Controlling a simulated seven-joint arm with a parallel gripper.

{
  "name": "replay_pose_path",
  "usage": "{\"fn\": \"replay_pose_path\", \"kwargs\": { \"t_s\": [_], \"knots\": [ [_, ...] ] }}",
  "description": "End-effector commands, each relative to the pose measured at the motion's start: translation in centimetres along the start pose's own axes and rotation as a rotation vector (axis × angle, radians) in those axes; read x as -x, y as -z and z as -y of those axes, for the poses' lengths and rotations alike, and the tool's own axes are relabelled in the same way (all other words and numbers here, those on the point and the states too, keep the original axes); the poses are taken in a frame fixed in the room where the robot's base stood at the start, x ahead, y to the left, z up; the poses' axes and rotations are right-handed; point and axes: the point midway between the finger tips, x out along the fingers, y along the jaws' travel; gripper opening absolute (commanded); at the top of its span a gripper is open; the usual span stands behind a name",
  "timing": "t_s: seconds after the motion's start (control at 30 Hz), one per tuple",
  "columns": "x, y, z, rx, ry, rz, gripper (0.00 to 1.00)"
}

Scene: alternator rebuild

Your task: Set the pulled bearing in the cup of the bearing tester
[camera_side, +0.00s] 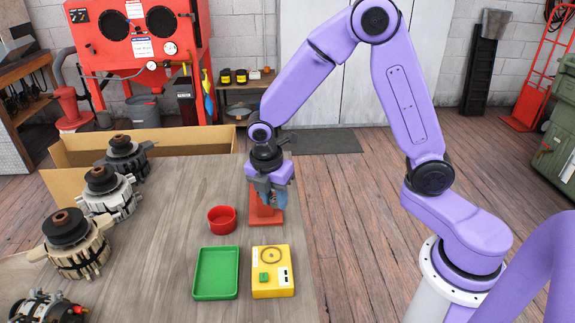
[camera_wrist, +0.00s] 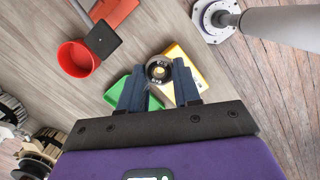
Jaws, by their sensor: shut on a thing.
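In the side view the bearing cannot be made out among the fingers. The bearing tester (camera_side: 286,280) is a yellow box at the table's right front, with a round ring-shaped cup (camera_side: 271,255) on top and a green part in front of it. In the side view my gripper is behind the tester and above the table, apart from it. In the wrist view the bearing partly covers the tester (camera_wrist: 177,53).
A red stand (camera_side: 265,214) is below and behind my gripper. A red bowl (camera_side: 222,220) and a green tray (camera_side: 216,272) lie left of the tester. Several alternators (camera_side: 78,245) line the left. The table's right edge is close to the tester.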

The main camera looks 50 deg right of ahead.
Motion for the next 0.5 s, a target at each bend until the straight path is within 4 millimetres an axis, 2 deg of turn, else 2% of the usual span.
{"fn": "replay_pose_path", "kwargs": {
  "t_s": [0.03, 0.2, 0.33, 0.5],
  "knots": [
    [-0.8, 1.3, 0.2, 0.000, 0.001, 0.016, 0.00],
    [-2.8, 4.5, 0.6, -0.028, -0.014, 0.057, 0.00],
    [-3.6, 5.9, 0.9, -0.043, -0.020, 0.076, 0.00],
    [-4.2, 6.5, 1.1, -0.052, -0.024, 0.083, 0.00]
  ]
}}
